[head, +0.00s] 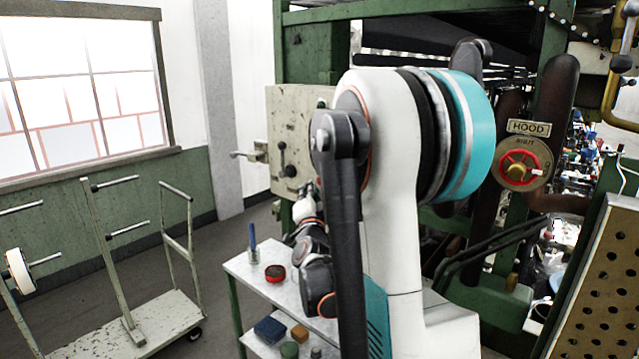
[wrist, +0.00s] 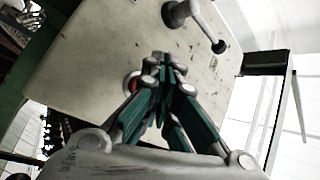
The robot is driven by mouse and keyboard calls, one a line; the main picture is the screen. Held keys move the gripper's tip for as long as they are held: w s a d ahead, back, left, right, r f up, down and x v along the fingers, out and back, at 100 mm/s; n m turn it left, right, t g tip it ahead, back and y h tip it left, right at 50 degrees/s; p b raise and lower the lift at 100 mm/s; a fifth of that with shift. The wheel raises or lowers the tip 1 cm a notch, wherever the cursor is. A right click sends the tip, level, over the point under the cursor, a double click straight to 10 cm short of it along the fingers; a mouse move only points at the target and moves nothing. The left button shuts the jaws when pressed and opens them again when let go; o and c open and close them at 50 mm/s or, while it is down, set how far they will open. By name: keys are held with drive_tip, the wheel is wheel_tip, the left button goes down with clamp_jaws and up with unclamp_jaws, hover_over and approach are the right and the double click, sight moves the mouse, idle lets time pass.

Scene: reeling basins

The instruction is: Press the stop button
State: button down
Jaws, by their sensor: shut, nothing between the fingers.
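A pale, worn control box (head: 290,125) is mounted on the green machine frame in the head view. Its flat face (wrist: 90,60) fills much of the wrist view. A small red-orange round part (wrist: 129,82), which looks like the stop button, shows on that face just left of my gripper (wrist: 162,60), partly hidden by the finger linkage. My gripper is shut and empty, with its tips pointing at the panel. I cannot tell whether the tips touch it. In the head view my arm hides the fingertips and the button.
A lever with a black knob (wrist: 197,20) stands out from the panel beyond my fingertips. A white-topped cart (head: 240,270) with a red tin (head: 275,273) stands below the box. A red HOOD valve wheel (head: 520,167) is at the right. A trolley (head: 140,325) stands at the left.

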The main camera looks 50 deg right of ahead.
drive_tip(key=a, duration=0.5)
drive_tip(key=shift+s, duration=0.2)
drive_tip(key=shift+a, duration=0.1)
idle(0.9)
drive_tip(key=w+a+r+n+t+y+b, duration=0.1)
drive_tip(key=w+a+n+y, duration=0.25)
drive_tip(key=a, duration=0.45)
drive_tip(key=w+a+r+n+t+y, duration=0.1)
drive_tip(key=w+a+n+y, duration=0.1)
drive_tip(key=a+n+y, duration=0.4)
drive_tip(key=s+a+f+n+g+y+b, duration=0.1)
drive_tip(key=s+a+f+n+g+y, duration=0.15)
drive_tip(key=a, duration=0.65)
drive_tip(key=s+a+f+n+g+y, duration=0.1)
drive_tip(key=s+a+n+y, duration=0.2)
drive_tip(key=a, duration=0.6)
drive_tip(key=s+f+n+g, duration=0.1)
drive_tip(key=s+f+g, duration=0.1)
drive_tip(key=s+f, duration=0.2)
drive_tip(key=s+a+f+n+g+h, duration=0.1)
drive_tip(key=s+f, duration=0.3)
drive_tip(key=s, duration=0.7)
drive_tip(key=s+a+f+n+g, duration=0.1)
drive_tip(key=s+f+g, duration=0.3)
drive_tip(key=s, duration=0.4)
drive_tip(key=shift+s+a+f+n+b, duration=0.2)
drive_tip(key=shift+n+b, duration=0.2)
drive_tip(key=shift+n, duration=0.5)
